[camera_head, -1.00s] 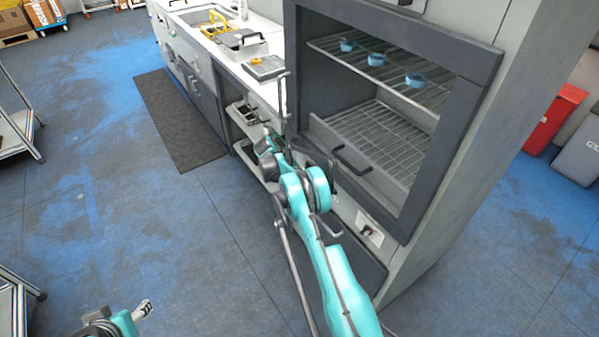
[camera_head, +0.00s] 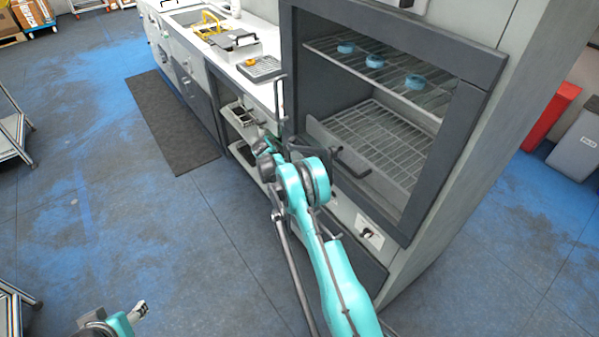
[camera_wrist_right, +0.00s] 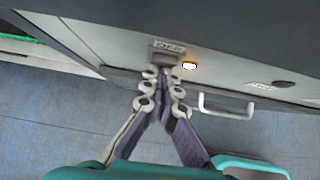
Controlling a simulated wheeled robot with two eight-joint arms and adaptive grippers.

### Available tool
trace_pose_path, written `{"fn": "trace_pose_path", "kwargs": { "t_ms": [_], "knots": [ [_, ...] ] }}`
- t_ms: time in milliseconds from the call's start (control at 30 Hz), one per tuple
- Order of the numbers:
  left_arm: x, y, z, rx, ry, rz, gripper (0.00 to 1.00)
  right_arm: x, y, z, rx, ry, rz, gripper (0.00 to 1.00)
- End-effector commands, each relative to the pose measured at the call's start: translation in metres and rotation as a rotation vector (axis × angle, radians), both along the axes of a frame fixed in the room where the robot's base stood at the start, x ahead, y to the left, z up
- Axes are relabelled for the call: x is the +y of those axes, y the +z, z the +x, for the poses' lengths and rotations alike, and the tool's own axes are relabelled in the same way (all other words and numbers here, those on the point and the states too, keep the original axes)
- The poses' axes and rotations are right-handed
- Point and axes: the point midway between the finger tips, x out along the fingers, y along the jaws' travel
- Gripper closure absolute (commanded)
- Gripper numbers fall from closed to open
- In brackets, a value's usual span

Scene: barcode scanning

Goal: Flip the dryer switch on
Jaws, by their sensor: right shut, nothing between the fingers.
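The dryer (camera_head: 471,130) is a tall grey cabinet with a dark-framed opening, on the right of the head view. In the right wrist view, a dark switch with a lettered label (camera_wrist_right: 168,46) sits on its pale front panel, beside a lit orange-white lamp (camera_wrist_right: 189,66). My right gripper (camera_wrist_right: 165,73) is shut and empty, its tips close below the label. Whether they touch the switch cannot be told, as the fingers cover that spot. In the head view my right gripper (camera_head: 266,147) is small and partly hidden. My left gripper (camera_head: 138,310) is at the bottom left, its opening unclear.
Blue rings (camera_head: 375,61) sit on the dryer's upper wire rack. A metal handle (camera_wrist_right: 227,107) juts out below the panel in the wrist view. A counter with a sink (camera_head: 195,14) runs to the left. The blue floor (camera_head: 130,225) is open at the left.

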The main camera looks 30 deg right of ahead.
Motion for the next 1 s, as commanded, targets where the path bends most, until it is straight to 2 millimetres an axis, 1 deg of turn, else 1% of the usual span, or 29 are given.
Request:
{"fn": "trace_pose_path", "kwargs": {
  "t_ms": [367,467,633,700,800,1000],
  "knots": [
    [0.0,0.0,0.0,0.0,0.0,0.0,0.48,0.001,0.002,0.0,0.001,-0.001,-0.001,1.0],
    [0.0,-0.001,0.0,0.0,0.0,0.0,0.48,0.008,0.002,0.0,0.0,0.0,-0.001,1.0],
    [0.0,-0.006,0.0,0.0,0.0,0.0,0.48,0.034,0.006,0.0,0.001,-0.001,-0.001,1.0],
    [0.0,0.004,0.0,0.0,0.0,0.0,0.48,0.044,0.025,-0.001,0.001,-0.001,-0.001,1.0],
    [0.0,0.013,0.0,0.0,0.0,0.0,0.48,0.058,0.044,-0.002,0.001,-0.002,-0.001,1.0],
    [0.0,0.024,0.0,0.0,0.0,0.0,0.48,0.081,0.073,-0.004,0.001,-0.002,-0.001,1.0]
  ]
}}
